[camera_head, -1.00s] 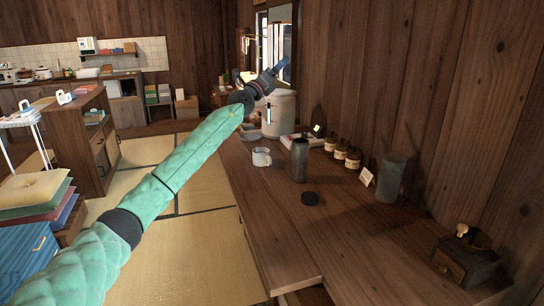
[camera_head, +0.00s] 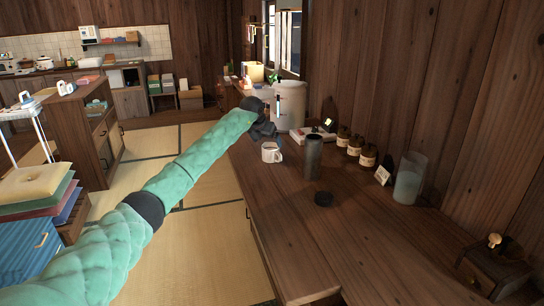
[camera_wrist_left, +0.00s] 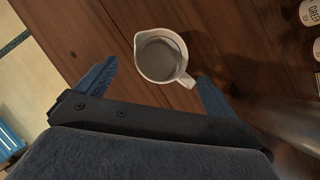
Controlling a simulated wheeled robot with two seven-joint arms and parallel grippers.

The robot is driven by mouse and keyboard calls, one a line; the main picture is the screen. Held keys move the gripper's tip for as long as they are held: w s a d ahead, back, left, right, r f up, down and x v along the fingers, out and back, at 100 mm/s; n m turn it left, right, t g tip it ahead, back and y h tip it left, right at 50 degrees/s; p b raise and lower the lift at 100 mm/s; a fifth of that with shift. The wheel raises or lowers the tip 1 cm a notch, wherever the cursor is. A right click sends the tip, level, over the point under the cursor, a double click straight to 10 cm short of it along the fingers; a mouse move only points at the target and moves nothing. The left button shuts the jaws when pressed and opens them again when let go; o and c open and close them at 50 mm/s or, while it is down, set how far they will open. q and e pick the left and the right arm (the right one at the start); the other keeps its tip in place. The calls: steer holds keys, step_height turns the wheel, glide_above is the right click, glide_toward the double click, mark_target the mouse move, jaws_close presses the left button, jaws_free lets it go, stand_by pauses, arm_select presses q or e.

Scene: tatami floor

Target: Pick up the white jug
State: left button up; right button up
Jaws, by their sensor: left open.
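The white jug (camera_head: 271,154) stands upright on the wooden counter, left of a dark cylinder. It also shows from above in the left wrist view (camera_wrist_left: 160,58), with its spout at the upper left and its handle at the lower right. My left gripper (camera_head: 264,138) is just above and behind the jug in the head view. In the left wrist view its two blue fingers (camera_wrist_left: 155,84) are spread wide, one on each side of the jug's near edge, with nothing between them gripped. My right gripper is not in view.
Brown bottles (camera_head: 355,146), a glass cylinder (camera_head: 409,180) and a wooden box (camera_head: 490,270) line the wall. A large pale container (camera_head: 291,105) stands behind. The counter's front is clear.

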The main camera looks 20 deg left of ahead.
mark_target(273, 154)
arm_select(q)
steer(key=shift+p+x, duration=0.3)
steer(key=shift+x, duration=3.55)
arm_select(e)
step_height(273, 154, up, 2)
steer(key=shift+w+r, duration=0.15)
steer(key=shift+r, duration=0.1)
arm_select(q)
steer(key=c, duration=1.1)
